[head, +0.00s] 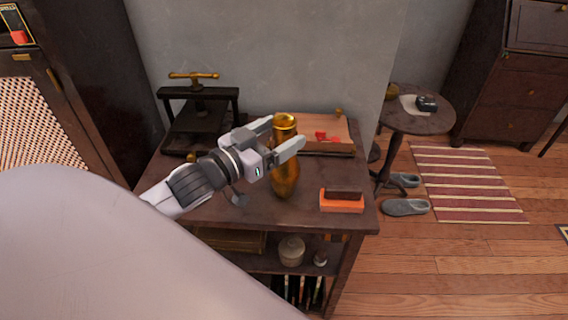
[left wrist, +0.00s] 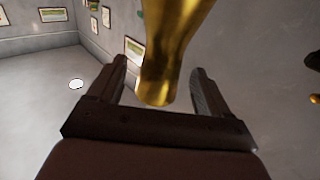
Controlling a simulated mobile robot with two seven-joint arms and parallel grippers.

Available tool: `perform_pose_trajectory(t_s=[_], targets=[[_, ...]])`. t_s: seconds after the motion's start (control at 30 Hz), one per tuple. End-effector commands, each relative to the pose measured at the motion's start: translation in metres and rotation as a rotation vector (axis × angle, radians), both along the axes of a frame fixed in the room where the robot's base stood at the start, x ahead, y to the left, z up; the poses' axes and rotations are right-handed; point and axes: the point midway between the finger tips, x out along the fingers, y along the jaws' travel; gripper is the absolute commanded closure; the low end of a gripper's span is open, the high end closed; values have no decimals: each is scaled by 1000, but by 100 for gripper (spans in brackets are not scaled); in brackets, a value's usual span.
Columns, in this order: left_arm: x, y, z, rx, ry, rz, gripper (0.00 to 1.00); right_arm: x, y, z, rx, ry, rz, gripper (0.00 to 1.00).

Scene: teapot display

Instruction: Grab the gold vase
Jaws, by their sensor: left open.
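The gold vase (head: 286,178) stands upright on the dark wooden cabinet (head: 240,207). My left gripper (head: 282,134) is open at the upper part of the vase, with one finger on each side of its neck in the head view. In the left wrist view the vase (left wrist: 170,55) shows between the two open fingers of the gripper (left wrist: 158,85). I cannot tell whether either finger touches it. Part of the vase is hidden behind the near finger in the head view. My right gripper is not in view.
An orange and dark block (head: 342,201) lies right of the vase. A wooden board with red pieces (head: 322,136) lies behind it. A dark press with a gold handle (head: 196,92) stands at back left. A round side table (head: 415,118) stands to the right.

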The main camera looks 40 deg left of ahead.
Motion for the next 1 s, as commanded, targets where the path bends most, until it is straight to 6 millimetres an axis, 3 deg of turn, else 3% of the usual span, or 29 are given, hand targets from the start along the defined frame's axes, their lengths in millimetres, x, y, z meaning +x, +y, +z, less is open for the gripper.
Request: perform_pose_trajectory(t_s=[0.2,0.47,0.5,0.73,1.0], targets=[[15,-3,0,0,0,-1,21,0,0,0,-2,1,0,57],[16,-4,0,0,0,0,21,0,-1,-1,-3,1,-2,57],[16,-4,0,0,0,0,24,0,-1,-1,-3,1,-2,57],[16,-4,0,0,0,0,99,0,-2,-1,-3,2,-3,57],[16,-4,2,0,-4,-1,100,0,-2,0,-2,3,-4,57]])
